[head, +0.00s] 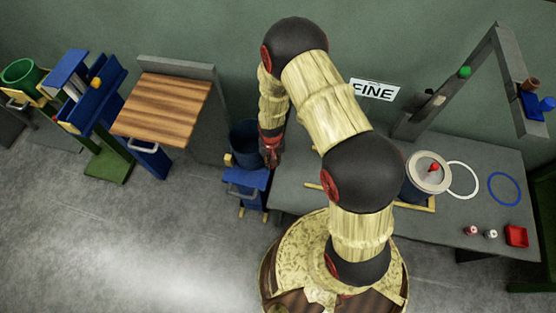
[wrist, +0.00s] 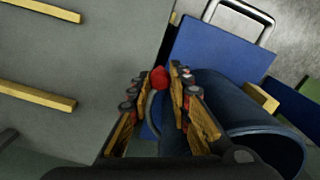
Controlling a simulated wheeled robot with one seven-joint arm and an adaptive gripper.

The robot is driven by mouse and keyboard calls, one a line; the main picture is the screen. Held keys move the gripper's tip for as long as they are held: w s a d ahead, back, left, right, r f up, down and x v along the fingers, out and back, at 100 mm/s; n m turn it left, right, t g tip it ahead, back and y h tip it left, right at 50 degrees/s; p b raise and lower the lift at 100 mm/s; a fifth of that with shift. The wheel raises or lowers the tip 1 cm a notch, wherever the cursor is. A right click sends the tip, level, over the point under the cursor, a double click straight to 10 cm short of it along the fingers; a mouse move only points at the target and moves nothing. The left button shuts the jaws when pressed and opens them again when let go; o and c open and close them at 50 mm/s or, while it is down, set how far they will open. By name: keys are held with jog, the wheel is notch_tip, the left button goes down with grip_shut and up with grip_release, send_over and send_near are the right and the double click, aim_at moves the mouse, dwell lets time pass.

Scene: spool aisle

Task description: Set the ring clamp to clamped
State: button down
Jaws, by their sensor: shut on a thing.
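My gripper (wrist: 160,76) is shut on a red knob (wrist: 159,78), with one fingertip on each side of it. A grey curved strip (wrist: 151,104) shows below the knob between the fingers. I cannot tell from this whether the ring clamp is clamped. Just right of the fingers is a blue cylinder (wrist: 238,105) beside a flat blue panel (wrist: 222,49). In the head view my gripper (head: 271,158) is at the right side of the blue cylinder (head: 243,137), above a blue stand (head: 247,178). The fingers hide much of the part there.
A grey table (head: 300,201) stands right of the gripper, with yellow strips (wrist: 38,94) on it. A lidded drum (head: 428,172), white ring (head: 462,179) and blue ring (head: 504,188) are farther right. A wooden-topped stand (head: 165,105) is left. Floor in front is clear.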

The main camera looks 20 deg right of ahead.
jog(key=shift+w+a, duration=0.1)
jog(key=shift+a, duration=0.15)
jog(key=c, duration=1.6)
grip_release()
